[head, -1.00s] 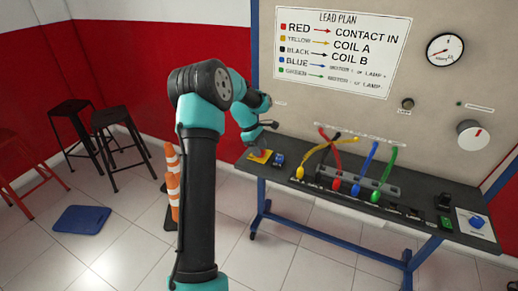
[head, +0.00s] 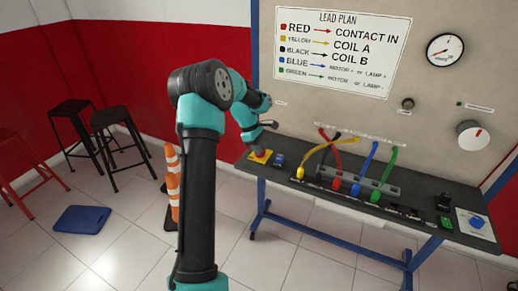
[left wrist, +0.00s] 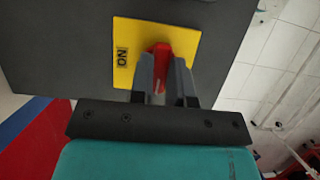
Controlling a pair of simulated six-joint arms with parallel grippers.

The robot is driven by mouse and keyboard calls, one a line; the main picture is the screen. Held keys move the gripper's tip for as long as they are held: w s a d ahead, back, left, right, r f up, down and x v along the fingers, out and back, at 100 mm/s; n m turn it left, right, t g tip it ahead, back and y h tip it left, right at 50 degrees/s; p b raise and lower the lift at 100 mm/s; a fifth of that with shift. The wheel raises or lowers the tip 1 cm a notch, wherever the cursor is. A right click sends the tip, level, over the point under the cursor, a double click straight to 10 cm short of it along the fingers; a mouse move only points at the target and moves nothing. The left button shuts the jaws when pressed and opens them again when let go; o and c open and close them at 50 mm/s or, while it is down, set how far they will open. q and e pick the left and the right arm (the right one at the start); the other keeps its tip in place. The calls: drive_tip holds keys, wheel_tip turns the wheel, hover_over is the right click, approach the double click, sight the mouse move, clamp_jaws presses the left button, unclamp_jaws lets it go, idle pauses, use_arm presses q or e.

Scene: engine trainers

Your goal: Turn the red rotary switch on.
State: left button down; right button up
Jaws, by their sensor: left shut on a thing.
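The red rotary switch (left wrist: 160,60) sits on a yellow plate (left wrist: 125,72) marked ON, in the left wrist view. In the head view the yellow plate (head: 262,157) lies at the left end of the dark bench. My left gripper (left wrist: 162,75) is shut on the red switch knob, with a finger on each side of it. In the head view the left gripper (head: 258,147) reaches down over the plate and mostly hides the knob. The ON label is at the left of the knob in the wrist view. My right gripper is not in view.
A blue part (head: 279,160) stands close to the right of the yellow plate. Several coloured leads with plugs (head: 356,188) rise from a grey block on the bench (head: 320,202). The upright panel (head: 300,112) stands right behind. A white plate with a blue knob (head: 477,222) is far right.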

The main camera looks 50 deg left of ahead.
use_arm(q)
drive_tip(key=m, duration=0.2)
drive_tip(key=m+g, duration=0.1)
drive_tip(key=m, duration=0.1)
drive_tip(key=shift+w+f+g, duration=0.1)
drive_tip(key=shift+g, duration=0.2)
drive_tip(key=m+g, duration=0.1)
drive_tip(key=m, duration=0.4)
drive_tip(key=shift+d+g, duration=0.1)
drive_tip(key=shift+g, duration=0.3)
drive_tip(key=m, duration=0.2)
drive_tip(key=m+g+y, duration=0.1)
drive_tip(key=m, duration=0.1)
drive_tip(key=shift+w+d+m+g, duration=0.1)
drive_tip(key=shift+m+g, duration=0.2)
drive_tip(key=shift+m+g+y, duration=0.4)
drive_tip(key=shift+m+y, duration=0.4)
drive_tip(key=shift+m, duration=1.4)
drive_tip(key=shift+f, duration=0.1)
drive_tip(key=c, duration=1.1)
unclamp_jaws()
